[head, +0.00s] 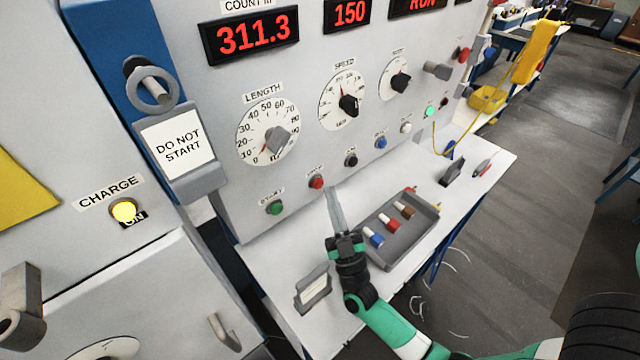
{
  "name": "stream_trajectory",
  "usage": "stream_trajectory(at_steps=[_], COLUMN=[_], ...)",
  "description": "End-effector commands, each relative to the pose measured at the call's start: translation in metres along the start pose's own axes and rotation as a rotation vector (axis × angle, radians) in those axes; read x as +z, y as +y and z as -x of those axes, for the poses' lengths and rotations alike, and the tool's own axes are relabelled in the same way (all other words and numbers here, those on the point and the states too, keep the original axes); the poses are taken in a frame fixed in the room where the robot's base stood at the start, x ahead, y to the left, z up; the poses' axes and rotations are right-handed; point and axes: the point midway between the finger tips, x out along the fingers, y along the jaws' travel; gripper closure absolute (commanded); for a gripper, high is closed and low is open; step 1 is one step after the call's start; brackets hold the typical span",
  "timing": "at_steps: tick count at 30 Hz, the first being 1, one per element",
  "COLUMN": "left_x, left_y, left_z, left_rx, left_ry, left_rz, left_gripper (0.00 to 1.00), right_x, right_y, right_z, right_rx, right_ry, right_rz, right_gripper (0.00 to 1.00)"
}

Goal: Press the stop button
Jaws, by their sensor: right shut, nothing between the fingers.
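The red stop button (316,183) sits on the lower front of the grey control panel, under a small label, between a green button labelled start (275,208) and a black button (351,160). My right gripper (331,192) is shut and empty. Its long narrow fingers point up toward the panel, with the tips a little to the right of and below the red button in the head view. The button is fully visible. I cannot tell how far the tips are from the panel face. My left gripper is not in view.
Below the panel, a white shelf holds a grey tray (375,262) with several coloured pieces, just right of my right gripper, and a small card holder (313,288) to its left. Blue (381,142) and white (405,127) buttons continue the row. Dials sit above.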

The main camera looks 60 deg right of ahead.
Motion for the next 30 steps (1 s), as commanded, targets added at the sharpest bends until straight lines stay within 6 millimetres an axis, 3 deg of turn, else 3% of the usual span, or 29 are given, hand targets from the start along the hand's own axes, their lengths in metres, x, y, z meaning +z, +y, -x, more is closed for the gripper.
stream_trajectory(at_steps=[30], left_x=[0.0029], left_y=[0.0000], left_z=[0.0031], left_rx=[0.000], left_ry=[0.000], left_rz=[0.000], left_gripper=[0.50], right_x=[0.0047], right_y=[-0.0044], right_z=[-0.0059], right_rx=[0.000], right_ry=[0.000], right_rz=[0.000], right_gripper=[1.00])
